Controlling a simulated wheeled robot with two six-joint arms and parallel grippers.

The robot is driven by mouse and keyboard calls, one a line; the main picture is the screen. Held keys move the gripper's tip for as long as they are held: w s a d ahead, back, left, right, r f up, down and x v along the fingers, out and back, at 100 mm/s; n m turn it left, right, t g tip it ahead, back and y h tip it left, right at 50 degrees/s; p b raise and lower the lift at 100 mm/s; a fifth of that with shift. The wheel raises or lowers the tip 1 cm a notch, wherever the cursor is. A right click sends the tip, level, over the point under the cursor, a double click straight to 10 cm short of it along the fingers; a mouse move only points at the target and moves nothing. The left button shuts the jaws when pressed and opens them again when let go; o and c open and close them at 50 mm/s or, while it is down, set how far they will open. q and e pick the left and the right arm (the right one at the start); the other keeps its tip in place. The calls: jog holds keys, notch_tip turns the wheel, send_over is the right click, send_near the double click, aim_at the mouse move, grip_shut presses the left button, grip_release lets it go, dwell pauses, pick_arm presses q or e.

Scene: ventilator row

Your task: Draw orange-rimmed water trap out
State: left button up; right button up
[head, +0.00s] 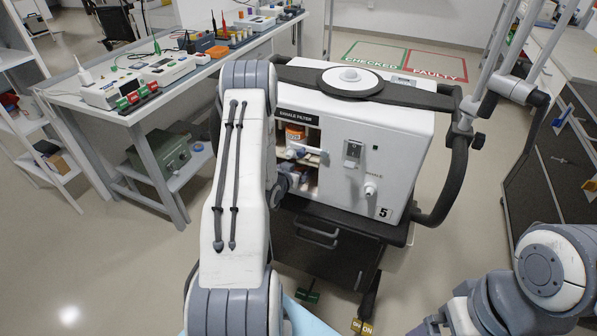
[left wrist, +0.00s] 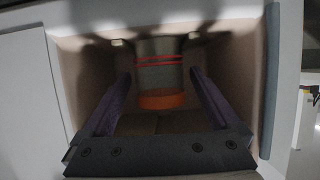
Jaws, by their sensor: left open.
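In the left wrist view the water trap (left wrist: 160,75) is a grey, cloudy cup with red rings near its top and an orange rim (left wrist: 163,101) at its lower end. It sits upright inside a recess of the white ventilator (head: 395,135). My left gripper (left wrist: 160,88) is open, with one purple-lined finger on each side of the trap; I cannot tell whether they touch it. In the head view my left arm hides part of the ventilator's open bay, where an orange-marked item (head: 294,133) shows. My right arm is at the lower right; its fingertips are not clear.
The ventilator stands on a dark drawer cart (head: 322,240) with a black handle (head: 455,180) at its right. A bench (head: 190,88) with instruments stands at the left, a dark cabinet (head: 560,150) at the right. Green and red floor zones (head: 375,56) lie behind.

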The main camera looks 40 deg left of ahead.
pick_arm(q)
jog(key=c, duration=1.3)
jog(key=shift+r, duration=0.1)
jog(key=shift+c, duration=0.2)
jog(key=shift+r+p, duration=0.35)
jog(key=shift+r, duration=0.1)
jog(key=shift+s, duration=0.1)
jog(key=s+d+b, duration=0.1)
jog(key=s+d, duration=0.2)
jog(key=s, duration=0.9)
jog(key=shift+s, duration=0.2)
jog(key=shift+d, duration=0.1)
